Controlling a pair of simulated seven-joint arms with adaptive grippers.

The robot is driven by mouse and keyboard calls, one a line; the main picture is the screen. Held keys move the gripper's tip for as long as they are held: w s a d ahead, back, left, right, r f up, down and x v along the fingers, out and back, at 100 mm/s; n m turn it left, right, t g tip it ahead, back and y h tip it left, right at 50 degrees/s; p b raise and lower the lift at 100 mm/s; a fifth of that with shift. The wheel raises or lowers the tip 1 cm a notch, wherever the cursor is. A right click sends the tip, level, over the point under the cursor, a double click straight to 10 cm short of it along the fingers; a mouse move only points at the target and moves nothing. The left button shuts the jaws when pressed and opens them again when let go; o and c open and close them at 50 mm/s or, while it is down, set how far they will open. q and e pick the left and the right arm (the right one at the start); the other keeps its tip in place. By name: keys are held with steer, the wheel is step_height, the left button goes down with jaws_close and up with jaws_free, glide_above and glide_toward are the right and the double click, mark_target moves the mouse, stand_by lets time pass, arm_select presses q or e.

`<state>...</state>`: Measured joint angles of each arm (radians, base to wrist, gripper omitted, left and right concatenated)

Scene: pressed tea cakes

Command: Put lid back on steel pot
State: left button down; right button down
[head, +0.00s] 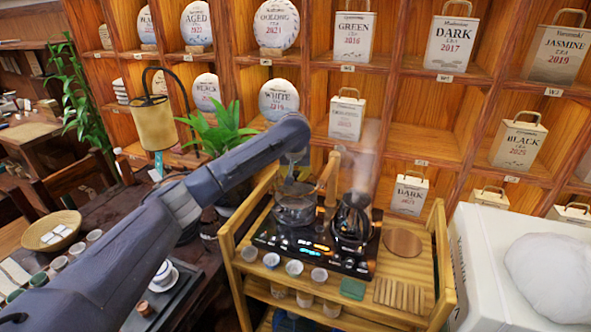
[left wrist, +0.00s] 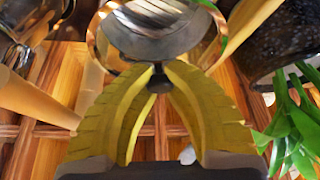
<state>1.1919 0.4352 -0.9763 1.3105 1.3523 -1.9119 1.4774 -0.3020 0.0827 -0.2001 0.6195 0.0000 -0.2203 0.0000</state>
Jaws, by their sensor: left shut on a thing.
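The steel pot (head: 295,212) stands on the left side of the black double cooker (head: 310,245). My left gripper (head: 293,172) is above the pot, its arm coming in from the left. In the left wrist view, the two yellow fingers of my left gripper (left wrist: 158,78) are closed on the small dark knob of the shiny steel lid (left wrist: 160,35). A curved shiny rim shows around the lid there. I cannot tell whether the lid touches the pot. My right gripper is not in view.
A dark kettle (head: 352,220) stands right of the pot, with steam above it. Small cups (head: 294,267) line the cooker's front on the wooden cart (head: 388,312). A round brown mat (head: 402,242) lies right. A leafy plant (head: 216,130) is left, and shelves are behind.

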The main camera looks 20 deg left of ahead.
mark_target(296, 181)
arm_select(q)
steer(key=shift+f, duration=2.15)
steer(key=shift+f, duration=0.2)
stand_by(0.8)
steer(key=c, duration=0.8)
jaws_free()
steer(key=shift+r, duration=3.45)
